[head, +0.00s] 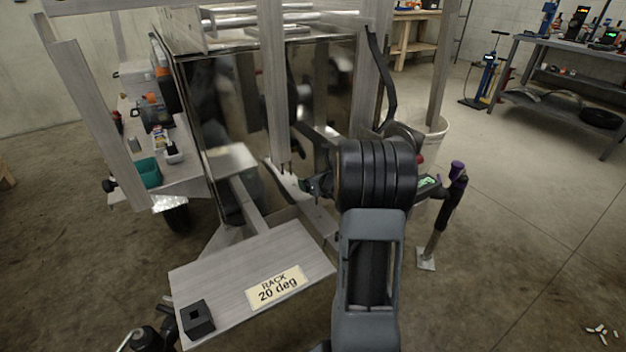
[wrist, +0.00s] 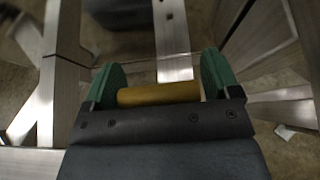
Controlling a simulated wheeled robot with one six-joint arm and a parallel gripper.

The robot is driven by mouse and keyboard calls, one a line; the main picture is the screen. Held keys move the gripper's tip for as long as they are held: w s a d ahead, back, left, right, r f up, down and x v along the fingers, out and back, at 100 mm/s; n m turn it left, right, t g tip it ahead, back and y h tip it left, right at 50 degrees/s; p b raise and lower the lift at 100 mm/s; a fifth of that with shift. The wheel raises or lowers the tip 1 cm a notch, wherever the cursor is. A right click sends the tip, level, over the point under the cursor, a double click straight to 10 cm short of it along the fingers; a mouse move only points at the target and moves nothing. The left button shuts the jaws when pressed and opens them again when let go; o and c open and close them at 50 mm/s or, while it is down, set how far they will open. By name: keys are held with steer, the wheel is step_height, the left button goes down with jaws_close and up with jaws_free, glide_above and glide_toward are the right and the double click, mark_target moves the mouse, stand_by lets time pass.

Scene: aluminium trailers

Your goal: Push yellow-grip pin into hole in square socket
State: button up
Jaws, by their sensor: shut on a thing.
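My gripper (wrist: 160,84) is shut on the yellow grip (wrist: 150,94) of the pin, which lies crosswise between the two green fingers in the wrist view. The pin's shaft cannot be made out. In the head view my gripper (head: 308,187) is mostly hidden behind my black wrist, in front of the trailer frame, and the pin does not show clearly. A black square socket (head: 203,328) with a dark hole sits on the near left corner of the tilted metal plate (head: 225,275). My gripper is well apart from it, up and to the right.
The plate bears a "RACK 20 deg" label (head: 277,288). An upright metal post (head: 274,90) stands close to my gripper. A side shelf (head: 185,178) with a teal bin (head: 148,173) is at left. A purple-topped jack (head: 441,215) stands right of my arm. Open floor lies to the right.

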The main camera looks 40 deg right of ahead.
steer(key=shift+s+d, duration=0.35)
steer(key=shift+d, duration=0.25)
steer(key=shift+f+b, duration=0.8)
steer(key=shift+b, duration=0.1)
steer(key=b, duration=0.4)
glide_above(318, 215)
step_height(318, 215, down, 4)
steer(key=shift+w+f, duration=0.1)
steer(key=shift+f, duration=0.05)
steer(key=shift+f+b, duration=0.1)
steer(key=shift+b, duration=0.5)
stand_by(0.7)
steer(key=shift+f+b, duration=0.35)
steer(key=shift+f+b, duration=1.9)
steer(key=shift+f, duration=0.05)
steer(key=shift+f, duration=1)
steer(key=shift+r, duration=0.15)
steer(key=shift+r+p, duration=2.45)
steer(key=shift+r, duration=0.5)
